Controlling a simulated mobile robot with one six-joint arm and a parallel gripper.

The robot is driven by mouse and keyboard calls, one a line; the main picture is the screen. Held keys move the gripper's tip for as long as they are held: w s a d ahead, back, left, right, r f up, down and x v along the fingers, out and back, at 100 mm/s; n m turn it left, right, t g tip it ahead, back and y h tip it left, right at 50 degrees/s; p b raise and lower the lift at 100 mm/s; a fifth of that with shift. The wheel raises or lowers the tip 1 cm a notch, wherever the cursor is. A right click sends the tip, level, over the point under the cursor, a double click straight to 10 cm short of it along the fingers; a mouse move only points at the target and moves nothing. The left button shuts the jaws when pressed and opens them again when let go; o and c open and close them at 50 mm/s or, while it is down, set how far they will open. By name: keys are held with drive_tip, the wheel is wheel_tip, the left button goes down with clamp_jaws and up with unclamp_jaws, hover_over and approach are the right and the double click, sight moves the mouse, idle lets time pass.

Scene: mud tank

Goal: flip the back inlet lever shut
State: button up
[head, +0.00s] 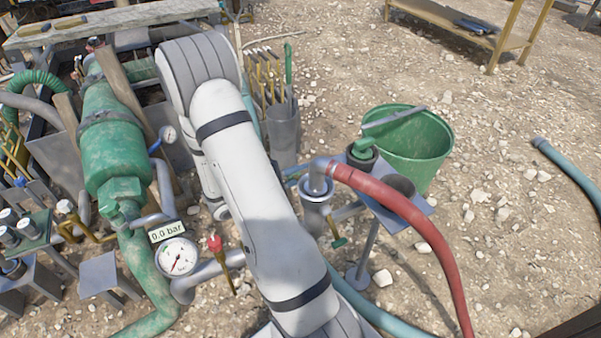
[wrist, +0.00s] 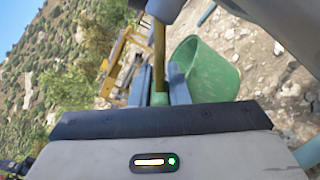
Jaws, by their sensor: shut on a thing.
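In the wrist view my gripper (wrist: 160,80) has its two blue-grey fingers on either side of the green end (wrist: 160,99) of a lever. The lever's yellow shaft (wrist: 159,55) runs up between the fingers to a grey pipe (wrist: 167,8). No label shows that this is the back inlet lever. In the head view my own arm hides my gripper and this lever. Two other levers show there: one with a red end (head: 215,243) beside the gauge, and one with a green end (head: 338,242) below the pipe fitting.
A green pump body (head: 116,150) and a pressure gauge (head: 177,257) with a 0.0 bar display (head: 167,231) stand on the left. A red hose (head: 410,215) curves down right of my arm. A green bucket (head: 425,160) stands behind it. Open gravel lies further right.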

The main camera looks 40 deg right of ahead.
clamp_jaws()
drive_tip(key=shift+s+f+n+p, duration=0.15)
drive_tip(key=shift+n+p, duration=0.35)
drive_tip(key=shift+s+f+n, duration=0.25)
drive_tip(key=shift+f+n, duration=0.2)
drive_tip(key=shift+n, duration=0.25)
drive_tip(key=shift+a, duration=0.1)
drive_tip(key=o, duration=0.7)
unclamp_jaws()
drive_tip(key=shift+p, duration=0.3)
